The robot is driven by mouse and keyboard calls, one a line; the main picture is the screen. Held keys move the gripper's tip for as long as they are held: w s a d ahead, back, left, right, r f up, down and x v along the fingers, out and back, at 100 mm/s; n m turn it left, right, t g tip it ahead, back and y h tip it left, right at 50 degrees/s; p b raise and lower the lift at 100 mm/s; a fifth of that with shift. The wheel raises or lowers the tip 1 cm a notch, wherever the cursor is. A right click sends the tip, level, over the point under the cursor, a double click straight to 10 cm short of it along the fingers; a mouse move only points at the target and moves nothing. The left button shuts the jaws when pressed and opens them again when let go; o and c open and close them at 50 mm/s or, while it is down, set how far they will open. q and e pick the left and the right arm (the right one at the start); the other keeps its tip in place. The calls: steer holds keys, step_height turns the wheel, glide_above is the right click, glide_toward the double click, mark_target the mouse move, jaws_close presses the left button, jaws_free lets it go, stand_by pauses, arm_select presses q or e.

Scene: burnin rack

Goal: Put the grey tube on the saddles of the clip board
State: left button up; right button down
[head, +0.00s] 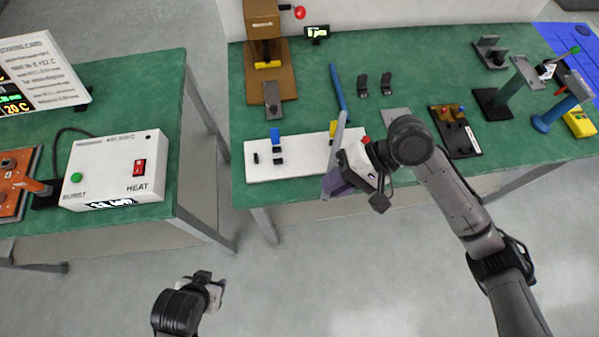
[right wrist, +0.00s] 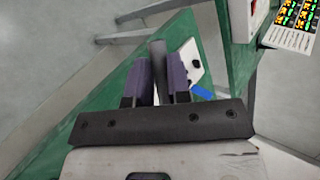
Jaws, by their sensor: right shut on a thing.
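The grey tube (head: 340,140) is held in my right gripper (head: 335,182) and points up and away over the right part of the clip board. The right wrist view shows the tube (right wrist: 158,72) between the two purple fingers (right wrist: 158,85). The white clip board (head: 300,170) lies near the table's front edge, with small black saddles (head: 278,154), a blue clip part (head: 275,135) and a yellow part (head: 333,128). The tube and gripper hide its right part. I cannot tell whether tube and board touch. My left gripper (head: 203,278) is over the floor, away from the table; its jaws are unclear.
A brown press stand (head: 265,85), a blue bar (head: 338,93) and two black stands (head: 374,85) are behind the board. A black fixture (head: 455,132) lies to the right. A heater box (head: 115,170) stands on the left table, across a floor gap.

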steer(key=b, duration=0.3)
glide_above(300, 184)
step_height(300, 184, down, 5)
steer(key=shift+f, duration=0.15)
step_height(300, 184, down, 4)
steer(key=shift+f+b, duration=0.1)
steer(key=shift+b, duration=1)
steer(key=c, duration=1.3)
jaws_free()
steer(key=shift+c, duration=0.2)
steer(key=p+v, duration=0.3)
steer(key=v, duration=0.8)
steer(key=shift+a+p, duration=0.1)
steer(key=shift+p, duration=0.25)
steer(key=shift+w+d+r, duration=0.2)
steer(key=shift+d+r, duration=0.25)
steer(key=shift+d, duration=0.05)
